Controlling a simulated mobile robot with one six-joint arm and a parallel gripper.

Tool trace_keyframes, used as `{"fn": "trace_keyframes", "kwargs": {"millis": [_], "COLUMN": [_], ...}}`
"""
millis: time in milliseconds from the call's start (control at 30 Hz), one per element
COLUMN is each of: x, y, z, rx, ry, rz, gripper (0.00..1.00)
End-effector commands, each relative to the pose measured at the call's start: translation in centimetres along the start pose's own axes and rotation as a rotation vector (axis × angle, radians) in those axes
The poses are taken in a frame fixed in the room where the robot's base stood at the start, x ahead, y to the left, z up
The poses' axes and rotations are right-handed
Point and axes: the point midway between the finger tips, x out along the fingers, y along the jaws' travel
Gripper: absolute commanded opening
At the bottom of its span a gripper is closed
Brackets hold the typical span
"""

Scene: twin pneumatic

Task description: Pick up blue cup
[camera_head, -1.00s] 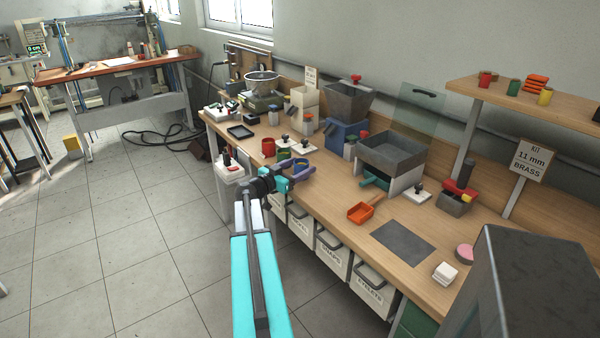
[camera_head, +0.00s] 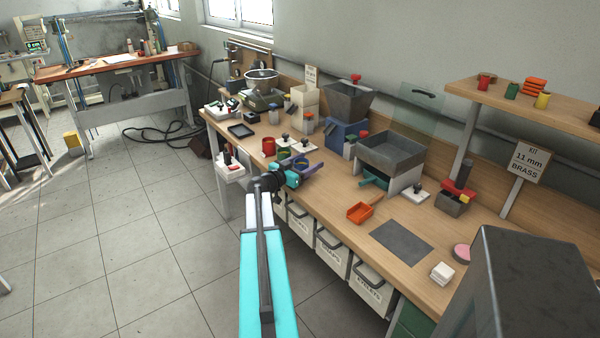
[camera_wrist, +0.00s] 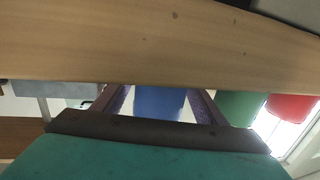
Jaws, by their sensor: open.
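The blue cup (camera_wrist: 158,102) shows in the wrist view between the two fingers of my gripper (camera_wrist: 160,97). The wrist picture appears upside down, with the wooden bench top (camera_wrist: 140,45) above. My gripper is open, and the fingers lie on either side of the cup; I cannot tell whether they touch it. In the head view my gripper (camera_head: 308,168) is low over the bench's front edge. The blue cup (camera_head: 301,163) is mostly hidden there behind the gripper.
A green cup (camera_wrist: 238,108) and a red cup (camera_wrist: 291,107) stand beside the blue cup. The red cup also shows in the head view (camera_head: 268,146). White bases with dark knobs (camera_head: 285,141) are just behind. An orange tray (camera_head: 360,212) lies to the right.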

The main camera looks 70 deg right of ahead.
Motion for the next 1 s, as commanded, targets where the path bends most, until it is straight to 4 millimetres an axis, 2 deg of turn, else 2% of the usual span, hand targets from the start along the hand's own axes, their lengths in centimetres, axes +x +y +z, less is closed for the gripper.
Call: {"fn": "trace_keyframes", "kwargs": {"millis": [67, 300, 367, 767, 1000], "x": [0.0, 0.0, 0.0, 0.0, -0.1], "y": [0.0, 0.0, 0.0, 0.0, 0.0], "z": [0.0, 0.0, 0.0, -0.3, -1.7], "rx": [0.000, 0.000, 0.000, 0.000, 0.002], "ry": [0.000, 0.000, 0.000, 0.000, 0.002], "rz": [0.000, 0.000, 0.000, 0.000, 0.000], "gripper": [0.66, 0.27, 0.19, 0.19, 0.19]}}
